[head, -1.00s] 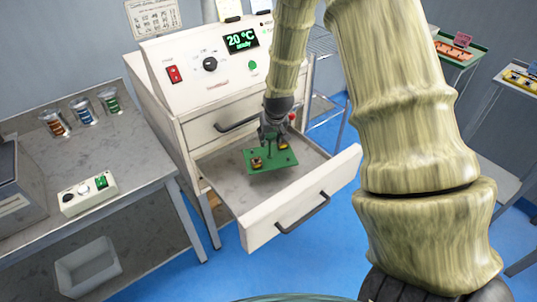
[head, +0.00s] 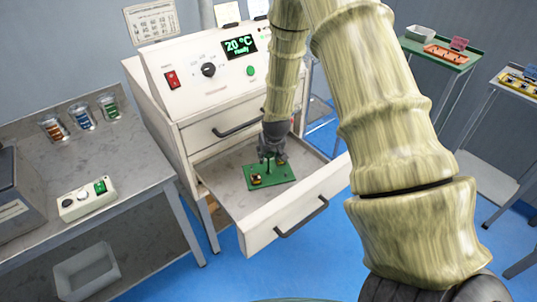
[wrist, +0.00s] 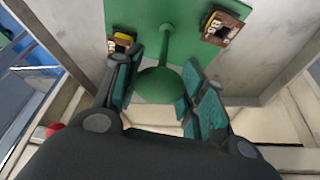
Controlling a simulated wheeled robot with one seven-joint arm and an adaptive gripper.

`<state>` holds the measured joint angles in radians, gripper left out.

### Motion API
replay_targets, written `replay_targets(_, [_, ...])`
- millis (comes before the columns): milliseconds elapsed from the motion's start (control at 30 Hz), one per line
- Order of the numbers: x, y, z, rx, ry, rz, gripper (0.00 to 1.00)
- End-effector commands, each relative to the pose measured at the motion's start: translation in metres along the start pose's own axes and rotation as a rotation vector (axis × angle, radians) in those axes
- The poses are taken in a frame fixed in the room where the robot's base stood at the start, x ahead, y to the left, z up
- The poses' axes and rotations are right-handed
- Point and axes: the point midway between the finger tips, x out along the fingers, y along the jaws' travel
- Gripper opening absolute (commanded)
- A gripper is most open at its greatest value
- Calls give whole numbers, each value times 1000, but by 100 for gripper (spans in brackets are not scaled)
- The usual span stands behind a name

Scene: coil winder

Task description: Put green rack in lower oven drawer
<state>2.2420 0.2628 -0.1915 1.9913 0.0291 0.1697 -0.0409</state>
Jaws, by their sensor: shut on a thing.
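The green rack (head: 284,174) is a flat green plate with a central post and small brown-and-yellow coils on it. It is inside the open lower oven drawer (head: 222,178), at or just above the drawer floor; I cannot tell whether it touches. My gripper (head: 268,158) is above the rack, shut on its post. In the wrist view, my gripper's fingers (wrist: 158,88) stand on both sides of the round green knob, with the green rack plate (wrist: 150,14) beyond. The far part of the plate is partly hidden by my gripper in the head view.
The oven (head: 195,100) shows 20 °C and its upper drawer (head: 222,122) is shut above the open one. A grey table (head: 130,170) with coil cups and a switch box (head: 87,200) stands at left. Side tables (head: 445,60) are at right.

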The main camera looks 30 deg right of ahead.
Motion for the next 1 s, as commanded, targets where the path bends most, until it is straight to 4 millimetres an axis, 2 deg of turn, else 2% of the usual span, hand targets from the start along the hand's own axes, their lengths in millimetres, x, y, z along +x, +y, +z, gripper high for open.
replay_targets(167, [3,0,1,0,0,0,0])
replay_targets(200, [2,0,1,0,0,0,48])
replay_targets(300, [2,0,1,0,0,0,63])
replay_targets(733, [-4,0,0,0,0,0,63])
replay_targets(1000, [-34,0,0,0,0,0,63])
